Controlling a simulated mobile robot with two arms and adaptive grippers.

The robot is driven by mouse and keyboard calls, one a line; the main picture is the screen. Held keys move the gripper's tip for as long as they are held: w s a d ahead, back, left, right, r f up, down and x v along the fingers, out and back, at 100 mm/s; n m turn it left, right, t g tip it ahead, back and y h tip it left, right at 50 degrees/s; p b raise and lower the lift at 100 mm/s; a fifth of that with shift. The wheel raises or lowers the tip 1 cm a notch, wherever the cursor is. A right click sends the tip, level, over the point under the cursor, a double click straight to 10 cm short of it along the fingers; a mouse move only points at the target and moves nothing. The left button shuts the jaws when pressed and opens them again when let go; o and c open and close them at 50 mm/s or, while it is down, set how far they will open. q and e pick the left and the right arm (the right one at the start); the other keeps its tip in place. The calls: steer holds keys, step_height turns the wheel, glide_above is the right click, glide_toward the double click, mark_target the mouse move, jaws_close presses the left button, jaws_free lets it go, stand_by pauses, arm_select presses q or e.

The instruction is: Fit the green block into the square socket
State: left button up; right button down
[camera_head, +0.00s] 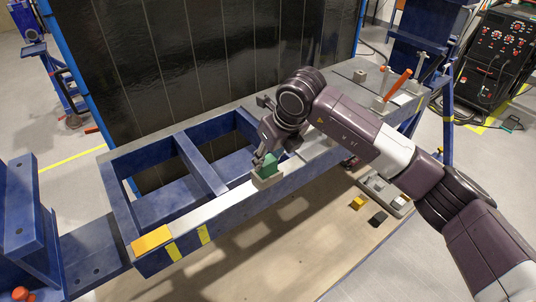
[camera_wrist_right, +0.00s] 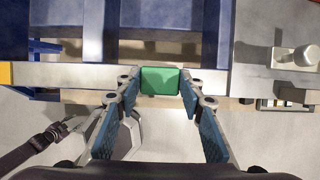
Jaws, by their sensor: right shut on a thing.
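The green block (camera_head: 270,163) is between the fingers of my right gripper (camera_head: 264,160), upright at the pale square socket (camera_head: 267,180) on the front beam. The block's lower end meets the socket's top in the head view; I cannot tell how deep it sits. In the right wrist view, the green block (camera_wrist_right: 160,80) lies between the two fingertips of the right gripper (camera_wrist_right: 159,88), which is shut on it. The socket is not clearly seen there, hidden behind the block. My left gripper is not in view.
The blue frame (camera_head: 190,165) has open bays behind the front beam. A yellow plate (camera_head: 151,239) lies at its left end. An orange handle (camera_head: 398,85) stands at the right end. A yellow block (camera_head: 358,203) and a black block (camera_head: 378,218) lie below.

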steer(key=shift+f, duration=0.2)
steer(key=c, duration=1.3)
jaws_free()
steer(key=shift+r, duration=0.2)
steer(key=b+v, duration=0.3)
steer(key=v, duration=0.8)
steer(key=shift+s+d+r+b, duration=0.15)
steer(key=shift+d+r+b, duration=0.05)
steer(key=shift+r+b, duration=0.15)
steer(key=shift+a, duration=0.1)
